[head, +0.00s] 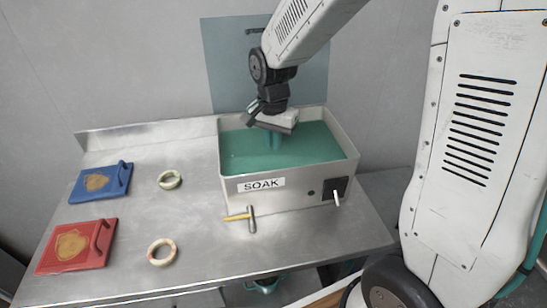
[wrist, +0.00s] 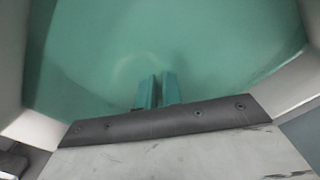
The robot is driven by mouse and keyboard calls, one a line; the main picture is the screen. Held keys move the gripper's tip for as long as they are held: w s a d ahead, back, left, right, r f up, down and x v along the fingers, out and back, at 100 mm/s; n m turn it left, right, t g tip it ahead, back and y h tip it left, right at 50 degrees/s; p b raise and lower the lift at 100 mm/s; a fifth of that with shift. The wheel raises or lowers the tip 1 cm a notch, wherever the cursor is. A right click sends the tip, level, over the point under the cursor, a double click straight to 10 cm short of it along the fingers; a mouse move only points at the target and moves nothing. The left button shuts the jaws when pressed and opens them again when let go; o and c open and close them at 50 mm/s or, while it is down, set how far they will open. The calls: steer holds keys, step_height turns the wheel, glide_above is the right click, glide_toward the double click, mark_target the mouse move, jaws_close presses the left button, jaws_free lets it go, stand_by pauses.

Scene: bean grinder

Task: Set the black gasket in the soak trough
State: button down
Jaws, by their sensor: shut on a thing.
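The soak trough (head: 290,190) is a pale box labelled SOAK, filled with cloudy green liquid (head: 313,155). My gripper (head: 275,140) points down over the trough, its fingers dipping into the liquid. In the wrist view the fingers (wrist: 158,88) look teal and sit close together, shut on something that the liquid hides. Only a faint pale arc shows near the fingertips. No black gasket shows on the bench or elsewhere, so the held thing is likely the gasket, but its outline cannot be made out.
A blue board (head: 101,182) and a red board (head: 77,246) with handles lie at the left. A yellow-handled hammer-like tool (head: 240,217) lies in front of the trough. The trough's walls surround my gripper.

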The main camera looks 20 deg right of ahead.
mark_target(273, 167)
steer(key=shift+f, duration=2.4)
steer(key=shift+f, duration=0.1)
steer(key=c, duration=1.6)
jaws_free()
steer(key=shift+o, duration=0.2)
